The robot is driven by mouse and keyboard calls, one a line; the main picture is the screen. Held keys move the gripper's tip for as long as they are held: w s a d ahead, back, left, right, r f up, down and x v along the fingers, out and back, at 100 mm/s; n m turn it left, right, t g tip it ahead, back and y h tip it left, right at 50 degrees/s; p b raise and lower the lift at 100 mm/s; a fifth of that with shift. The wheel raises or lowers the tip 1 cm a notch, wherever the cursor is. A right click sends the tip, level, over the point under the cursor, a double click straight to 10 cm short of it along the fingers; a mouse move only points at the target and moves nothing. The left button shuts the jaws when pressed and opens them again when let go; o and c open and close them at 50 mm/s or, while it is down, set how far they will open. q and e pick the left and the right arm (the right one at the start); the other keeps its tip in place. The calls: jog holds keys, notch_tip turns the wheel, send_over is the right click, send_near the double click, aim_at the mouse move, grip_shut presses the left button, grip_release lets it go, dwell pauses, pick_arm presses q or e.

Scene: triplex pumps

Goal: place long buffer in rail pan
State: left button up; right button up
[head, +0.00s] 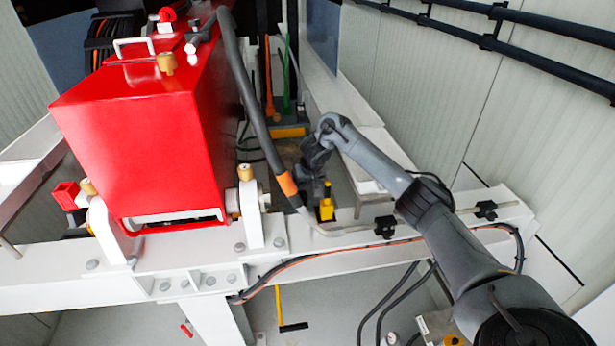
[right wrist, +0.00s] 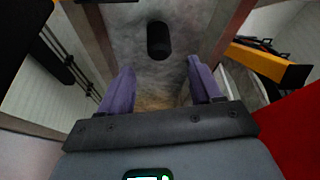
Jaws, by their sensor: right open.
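My right gripper (head: 312,165) reaches down beside the red pump housing in the head view. In the right wrist view its two purple fingers (right wrist: 161,70) are apart with nothing between them. A short black cylinder (right wrist: 159,40), possibly the long buffer, shows beyond the fingertips, apart from them, over a mottled grey surface (right wrist: 125,35). I cannot tell whether that surface is the rail pan. The cylinder cannot be made out in the head view. My left gripper is not in view.
The red pump housing (head: 140,130) stands left of my right arm, with a thick dark hose (head: 250,85) between. A yellow piece (head: 326,205) stands near the gripper. A white beam (head: 330,258) crosses in front. A white trough (head: 368,168) lies right of the gripper.

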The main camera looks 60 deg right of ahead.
jog(key=p+v, duration=0.2)
jog(key=v, duration=0.2)
dwell(0.4)
